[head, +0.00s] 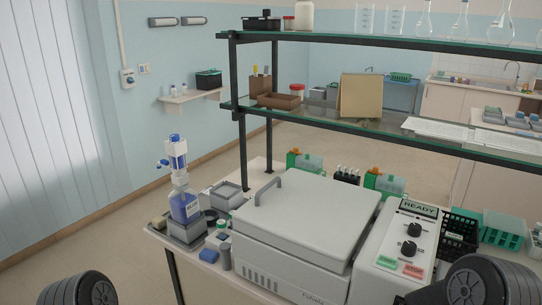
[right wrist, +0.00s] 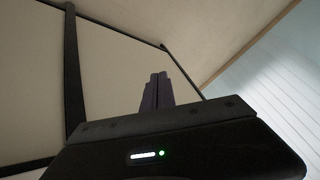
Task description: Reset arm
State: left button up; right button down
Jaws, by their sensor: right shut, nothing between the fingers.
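My right gripper (right wrist: 157,90) shows in the right wrist view, its two dark fingers together with nothing between them. Behind the fingers are pale panels and a dark frame, and no object is near the fingertips. In the head view, only dark rounded parts of my arms show at the bottom left and bottom right corners. Neither gripper shows in the head view, and my left gripper is not seen at all.
The bench holds a large grey lidded machine (head: 305,225), a control box (head: 400,250) reading READY, a blue bottle dispenser (head: 184,205) and green racks (head: 503,232). A two-tier glass shelf (head: 370,125) stands over it. Open floor lies left of the bench.

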jog(key=s+d+f+m+g, duration=0.1)
jog(key=s+f+m+g, duration=0.1)
jog(key=s+f, duration=0.4)
jog(key=s+d+f+m+g+h+b, duration=0.1)
jog(key=s+d+f+m+g, duration=0.1)
jog(key=s+f, duration=0.5)
jog(key=s+g, duration=0.1)
jog(key=s, duration=0.5)
jog(key=shift+d+f, duration=0.2)
jog(key=shift+f, duration=0.1)
jog(key=shift+w, duration=0.1)
dwell(1.7)
